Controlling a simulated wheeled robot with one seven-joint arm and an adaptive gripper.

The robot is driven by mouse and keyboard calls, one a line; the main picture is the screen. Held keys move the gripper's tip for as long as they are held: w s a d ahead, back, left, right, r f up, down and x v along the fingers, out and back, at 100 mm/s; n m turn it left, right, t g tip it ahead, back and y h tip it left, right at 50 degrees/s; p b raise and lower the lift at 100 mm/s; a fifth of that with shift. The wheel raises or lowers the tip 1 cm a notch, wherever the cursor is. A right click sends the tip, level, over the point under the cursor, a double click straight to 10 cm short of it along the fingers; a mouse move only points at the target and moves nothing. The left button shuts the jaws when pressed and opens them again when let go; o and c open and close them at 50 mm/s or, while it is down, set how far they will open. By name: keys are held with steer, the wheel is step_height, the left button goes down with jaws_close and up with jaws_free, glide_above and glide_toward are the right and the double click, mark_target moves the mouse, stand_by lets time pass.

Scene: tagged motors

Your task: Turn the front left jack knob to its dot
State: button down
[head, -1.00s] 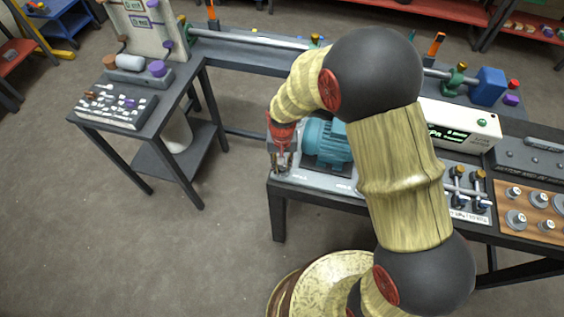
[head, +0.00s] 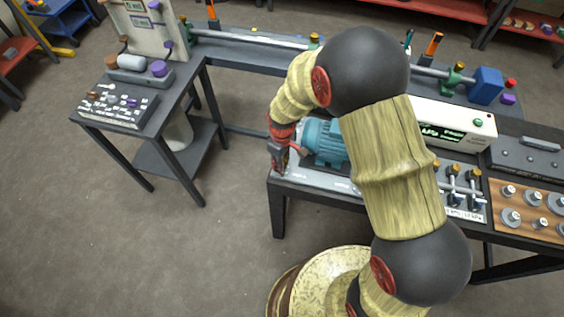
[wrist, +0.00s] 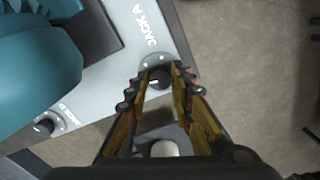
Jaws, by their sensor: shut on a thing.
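The jack knob by the label JACK A (wrist: 160,84) is dark and sits on a round grey disc with small marks, at the front left corner of the pale motor plate (head: 318,184). My gripper (wrist: 164,72) is shut on this knob, one finger on each side of it. In the head view my gripper (head: 279,168) is at that plate corner and hides the knob. The fingers cover part of the disc, so I cannot tell which way the knob points or where its dot is.
The blue-green motor (head: 324,142) stands on the plate close beside my gripper. A second dark jack knob (wrist: 44,126) is further along the plate. Bare floor lies beyond the table's left edge. A small side table (head: 140,132) stands to the left.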

steer(key=shift+n, duration=1)
steer(key=c, duration=1.5)
jaws_free()
steer(key=shift+c, duration=0.2)
step_height(320, 180, up, 12)
